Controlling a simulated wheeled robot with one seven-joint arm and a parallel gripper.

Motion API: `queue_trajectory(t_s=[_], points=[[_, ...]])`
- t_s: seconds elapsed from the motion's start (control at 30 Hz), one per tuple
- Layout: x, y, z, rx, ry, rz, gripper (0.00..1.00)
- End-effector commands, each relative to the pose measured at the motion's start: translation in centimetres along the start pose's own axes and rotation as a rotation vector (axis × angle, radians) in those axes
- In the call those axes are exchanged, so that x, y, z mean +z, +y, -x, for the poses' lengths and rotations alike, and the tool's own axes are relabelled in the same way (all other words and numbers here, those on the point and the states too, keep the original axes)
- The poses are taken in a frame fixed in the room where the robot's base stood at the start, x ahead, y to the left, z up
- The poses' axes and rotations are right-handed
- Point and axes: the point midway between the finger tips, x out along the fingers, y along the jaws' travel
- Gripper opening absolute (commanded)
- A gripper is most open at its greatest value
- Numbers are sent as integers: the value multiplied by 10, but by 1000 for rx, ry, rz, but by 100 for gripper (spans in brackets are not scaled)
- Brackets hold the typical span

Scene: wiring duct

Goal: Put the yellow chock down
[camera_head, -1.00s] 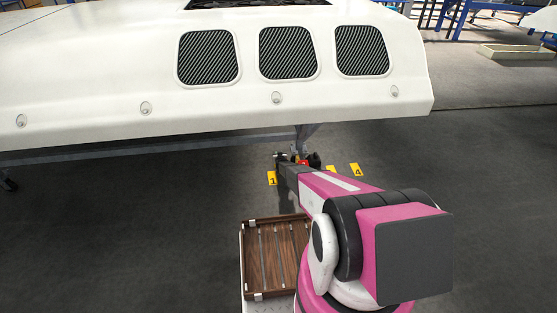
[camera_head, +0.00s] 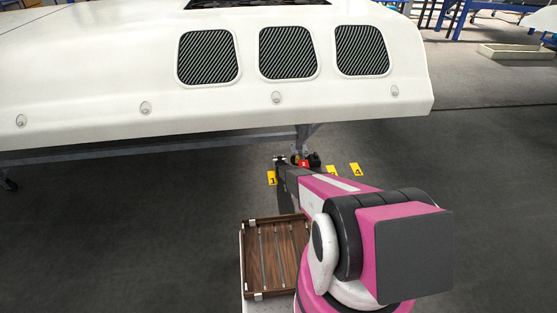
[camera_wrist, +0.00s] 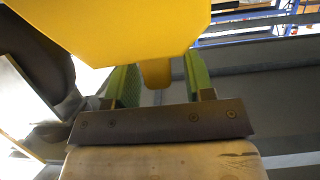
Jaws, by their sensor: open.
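The yellow chock (camera_wrist: 130,25) fills the upper left and middle of the wrist view, very close to the camera. A narrow yellow tab of it (camera_wrist: 156,73) hangs down between the two green fingers of my gripper (camera_wrist: 160,82). The fingers stand apart, with a gap visible on each side of the tab. Whether the chock rests on anything is not visible. In the head view my gripper is small and far off at the end of my arm, under the edge of the white body, and I cannot make out the chock there.
A large white body (camera_head: 130,75) on a grey frame overhangs the area. Yellow markers numbered 1 (camera_head: 271,178) and 4 (camera_head: 356,170) and a red marker (camera_head: 304,163) are near my gripper. A brown slatted tray (camera_head: 277,258) sits by my arm. Dark floor is clear at right.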

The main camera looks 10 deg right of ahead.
Motion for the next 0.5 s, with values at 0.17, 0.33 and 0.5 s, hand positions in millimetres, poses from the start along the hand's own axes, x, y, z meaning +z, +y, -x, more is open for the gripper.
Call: queue_trajectory(t_s=[0.17, 0.33, 0.5], points=[[-2, 0, 8, 0, 0, 0, 49], [-3, 0, 30, 0, -1, 0, 49], [-3, 0, 63, 0, -2, 0, 49]])
